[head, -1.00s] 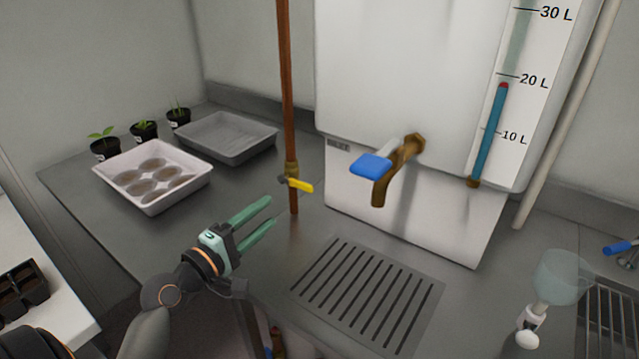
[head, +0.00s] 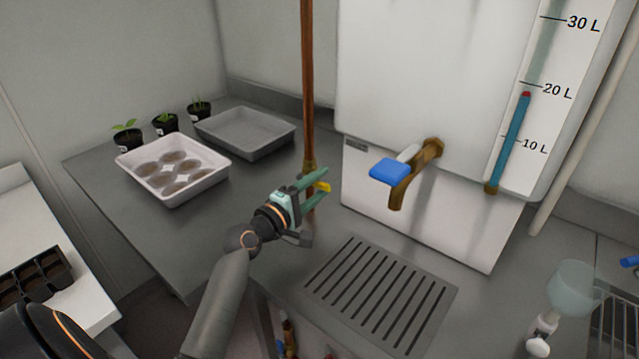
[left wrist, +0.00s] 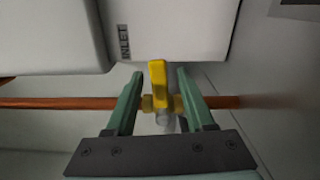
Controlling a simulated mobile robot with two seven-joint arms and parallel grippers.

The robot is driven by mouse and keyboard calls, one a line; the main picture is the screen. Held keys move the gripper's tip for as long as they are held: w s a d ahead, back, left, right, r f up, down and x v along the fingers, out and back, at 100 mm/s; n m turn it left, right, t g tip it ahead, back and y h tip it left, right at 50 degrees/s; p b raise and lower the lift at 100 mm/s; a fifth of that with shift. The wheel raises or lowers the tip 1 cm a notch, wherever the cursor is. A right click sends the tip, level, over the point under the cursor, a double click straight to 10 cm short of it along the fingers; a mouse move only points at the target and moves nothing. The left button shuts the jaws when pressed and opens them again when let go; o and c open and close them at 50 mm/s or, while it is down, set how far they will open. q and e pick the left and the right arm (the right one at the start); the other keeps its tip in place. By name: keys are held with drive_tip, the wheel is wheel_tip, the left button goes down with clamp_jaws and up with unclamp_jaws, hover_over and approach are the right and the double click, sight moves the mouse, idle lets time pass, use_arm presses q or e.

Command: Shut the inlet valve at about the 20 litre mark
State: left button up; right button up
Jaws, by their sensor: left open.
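The inlet valve's yellow lever (head: 322,187) sits on the upright copper pipe (head: 308,80), left of the white tank (head: 425,60). In the left wrist view the lever (left wrist: 157,72) lies crosswise to the pipe (left wrist: 60,103), near the INLET label (left wrist: 124,42). My left gripper (head: 323,180) is open around the lever. One finger is on each side, with a gap to both in the left wrist view. The level gauge (head: 509,140) shows a blue column whose red top is slightly below the 20 L mark. My right gripper is not in view.
A brass tap with a blue handle (head: 389,171) juts from the tank, right of my left gripper. A slotted drain grille (head: 380,290) lies below it. A white tray (head: 205,185), a grey tray (head: 245,145) and small potted plants (head: 165,124) stand at the left.

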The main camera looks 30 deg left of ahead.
use_arm(q)
drive_tip(key=shift+w, duration=0.15)
clamp_jaws()
idle(0.4)
drive_tip(key=shift+f, duration=0.1)
idle(0.9)
